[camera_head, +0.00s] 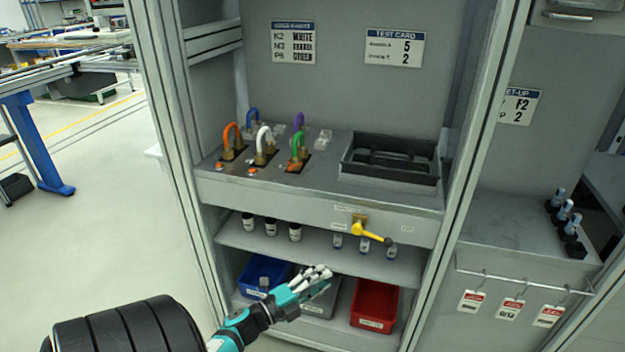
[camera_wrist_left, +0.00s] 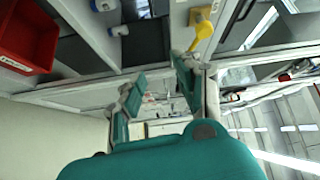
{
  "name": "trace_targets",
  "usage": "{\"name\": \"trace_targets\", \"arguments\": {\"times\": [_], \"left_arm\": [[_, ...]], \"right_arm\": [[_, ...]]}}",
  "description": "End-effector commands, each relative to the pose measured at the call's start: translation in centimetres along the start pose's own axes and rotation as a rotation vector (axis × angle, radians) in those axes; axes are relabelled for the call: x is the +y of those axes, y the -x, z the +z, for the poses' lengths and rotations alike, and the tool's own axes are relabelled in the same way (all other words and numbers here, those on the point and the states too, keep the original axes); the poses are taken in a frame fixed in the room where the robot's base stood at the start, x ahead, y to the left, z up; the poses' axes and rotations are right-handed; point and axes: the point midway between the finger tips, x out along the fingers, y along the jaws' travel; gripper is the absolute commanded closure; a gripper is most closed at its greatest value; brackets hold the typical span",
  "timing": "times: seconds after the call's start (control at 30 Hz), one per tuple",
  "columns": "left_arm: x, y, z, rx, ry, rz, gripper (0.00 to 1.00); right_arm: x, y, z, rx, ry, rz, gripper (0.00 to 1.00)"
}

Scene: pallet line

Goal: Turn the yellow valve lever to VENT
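The yellow valve lever (camera_head: 372,234) is on the front panel of the grey cabinet, on a brass-coloured mount. It points right and slightly down and ends in a dark tip. Small labels around it are too small to read. The lever also shows at the top of the left wrist view (camera_wrist_left: 203,30). My left gripper (camera_head: 318,276) is below and left of the lever, in front of the lower shelves, apart from it. In the left wrist view its two fingers (camera_wrist_left: 158,92) are spread with nothing between them. My right gripper is not in view.
Several small bottles (camera_head: 295,232) stand on the shelf under the panel. Below are a blue bin (camera_head: 262,272) and a red bin (camera_head: 375,303). Coloured hoses (camera_head: 263,140) and a black tray (camera_head: 390,158) are on top. A cabinet post (camera_head: 465,190) stands right of the lever.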

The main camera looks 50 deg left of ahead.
Motion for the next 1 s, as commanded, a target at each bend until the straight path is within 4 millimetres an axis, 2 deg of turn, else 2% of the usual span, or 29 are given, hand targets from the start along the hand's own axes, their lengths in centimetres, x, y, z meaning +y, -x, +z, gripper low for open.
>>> {"name": "trace_targets", "arguments": {"times": [0.1, 0.6, 1.0], "left_arm": [[2.5, 0.3, 0.1, -0.049, 0.092, 0.042, 0.67], [12.1, 2.7, -0.5, -0.232, 0.395, 0.213, 0.67], [18.6, 5.7, -2.1, -0.362, 0.573, 0.345, 0.67]], "right_arm": [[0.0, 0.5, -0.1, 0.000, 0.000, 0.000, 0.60], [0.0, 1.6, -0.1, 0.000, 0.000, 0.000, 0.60], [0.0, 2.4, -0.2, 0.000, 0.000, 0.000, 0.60]]}}
